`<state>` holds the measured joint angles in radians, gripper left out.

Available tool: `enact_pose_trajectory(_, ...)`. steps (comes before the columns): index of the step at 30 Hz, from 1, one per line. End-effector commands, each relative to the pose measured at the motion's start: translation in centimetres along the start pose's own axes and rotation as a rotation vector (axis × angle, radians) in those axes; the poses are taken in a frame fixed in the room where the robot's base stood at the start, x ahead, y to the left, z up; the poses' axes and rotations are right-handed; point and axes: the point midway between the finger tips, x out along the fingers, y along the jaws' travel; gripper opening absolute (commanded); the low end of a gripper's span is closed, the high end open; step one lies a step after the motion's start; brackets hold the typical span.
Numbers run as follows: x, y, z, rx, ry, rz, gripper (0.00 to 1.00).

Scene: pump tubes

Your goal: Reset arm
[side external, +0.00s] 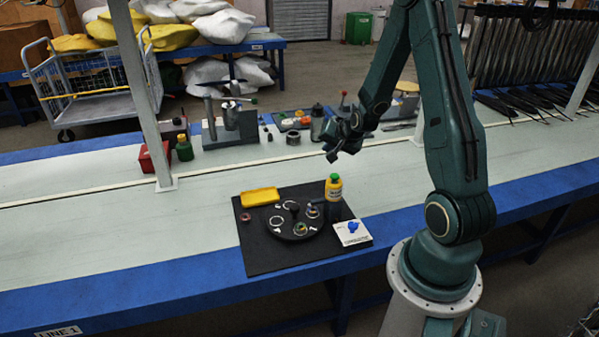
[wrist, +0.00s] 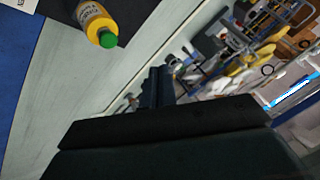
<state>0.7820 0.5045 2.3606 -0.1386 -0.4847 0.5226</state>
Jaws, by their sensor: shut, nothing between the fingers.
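My gripper (side external: 334,152) is shut and empty, raised above the workbench behind the black mat. In the wrist view my gripper (wrist: 158,84) points out over the bench. The black mat (side external: 262,258) carries a round dark fixture (side external: 292,236) with several white rings and small coloured parts. A yellow bottle with a green cap (side external: 334,188) stands at the mat's back right, below my gripper and apart from it. The bottle also shows in the wrist view (wrist: 94,20) at the upper left.
A yellow tray (side external: 260,197) and a white box with a blue knob (side external: 352,233) sit on the mat. A red bin (side external: 153,158), a green bottle (side external: 184,148) and a press (side external: 232,122) stand behind. A grey post (side external: 143,95) rises at left. The left bench is clear.

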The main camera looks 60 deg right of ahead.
Motion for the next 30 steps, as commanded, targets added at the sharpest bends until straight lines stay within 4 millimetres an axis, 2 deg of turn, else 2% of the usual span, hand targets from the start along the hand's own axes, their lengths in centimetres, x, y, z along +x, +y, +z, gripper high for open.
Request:
enact_pose_trajectory(1,-1.0,-1.4,0.2,-0.037,-0.012,-0.013,0.0)
enact_pose_trajectory(6,-4.3,-5.0,1.4,-0.169,-0.066,-0.037,0.0)
enact_pose_trajectory(15,-11.1,-9.8,4.3,-0.401,-0.154,-0.078,0.0)
enact_pose_trajectory(22,-16.7,-11.8,6.8,-0.573,-0.211,-0.11,0.0)
enact_pose_trajectory(30,-23.4,-12.3,9.7,-0.771,-0.273,-0.151,0.0)
